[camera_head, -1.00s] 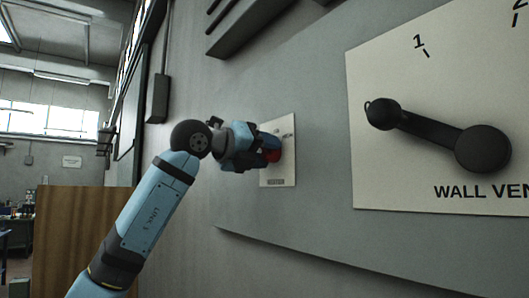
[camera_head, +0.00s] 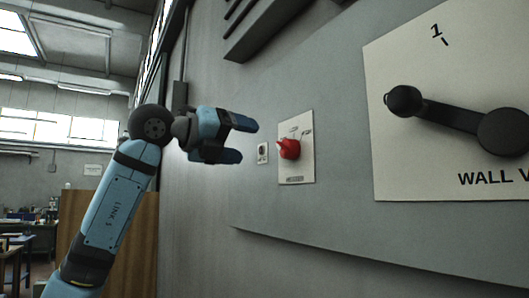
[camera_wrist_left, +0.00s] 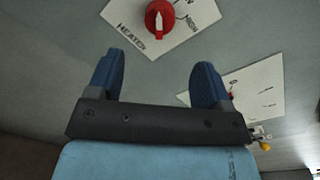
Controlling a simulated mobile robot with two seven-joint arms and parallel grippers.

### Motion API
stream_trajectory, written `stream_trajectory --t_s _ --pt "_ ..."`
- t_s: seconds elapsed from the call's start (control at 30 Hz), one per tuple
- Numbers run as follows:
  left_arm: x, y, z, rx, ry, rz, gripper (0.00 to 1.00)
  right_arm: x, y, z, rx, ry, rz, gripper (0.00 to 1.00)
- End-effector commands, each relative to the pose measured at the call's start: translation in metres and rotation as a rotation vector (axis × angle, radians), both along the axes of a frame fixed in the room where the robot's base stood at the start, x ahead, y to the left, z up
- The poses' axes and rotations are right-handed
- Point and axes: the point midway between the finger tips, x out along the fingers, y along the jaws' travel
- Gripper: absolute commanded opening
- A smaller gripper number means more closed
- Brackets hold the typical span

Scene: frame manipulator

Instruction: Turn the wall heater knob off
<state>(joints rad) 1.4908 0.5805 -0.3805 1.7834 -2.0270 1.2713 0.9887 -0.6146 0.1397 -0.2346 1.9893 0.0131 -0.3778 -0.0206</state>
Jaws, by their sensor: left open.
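The red heater knob (camera_head: 289,149) sits on a pale plate (camera_head: 297,170) on the grey wall. In the left wrist view the red knob (camera_wrist_left: 160,17) shows at the top, with a white pointer mark and the words HEATER and HIGH on its plate (camera_wrist_left: 200,14). My left gripper (camera_head: 244,140) is open and empty, left of the knob and apart from it. In the left wrist view its two blue fingers (camera_wrist_left: 160,75) are spread below the knob. My right gripper is not in view.
A wall vent plate (camera_head: 450,80) with a black lever (camera_head: 450,116) is on the right. A small outlet (camera_head: 263,153) is left of the heater plate. A dark box-like fixture (camera_head: 270,30) is above.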

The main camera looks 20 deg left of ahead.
Motion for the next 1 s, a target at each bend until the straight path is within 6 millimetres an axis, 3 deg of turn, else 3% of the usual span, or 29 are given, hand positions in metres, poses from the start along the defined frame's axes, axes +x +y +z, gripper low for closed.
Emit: stream_trajectory --t_s 0.27,0.83,0.93,1.0 --pt "-0.024 0.018 0.001 0.001 -0.001 0.0 0.73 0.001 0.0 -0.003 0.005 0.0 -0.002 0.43" --pt "-0.025 0.018 0.0 0.0 0.001 -0.003 0.73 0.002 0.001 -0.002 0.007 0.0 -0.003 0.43" --pt "-0.019 0.011 -0.011 -0.005 0.016 -0.041 0.73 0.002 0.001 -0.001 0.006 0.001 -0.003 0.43" --pt "-0.009 -0.001 -0.03 -0.018 0.04 -0.103 0.73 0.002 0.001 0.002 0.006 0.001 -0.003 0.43"
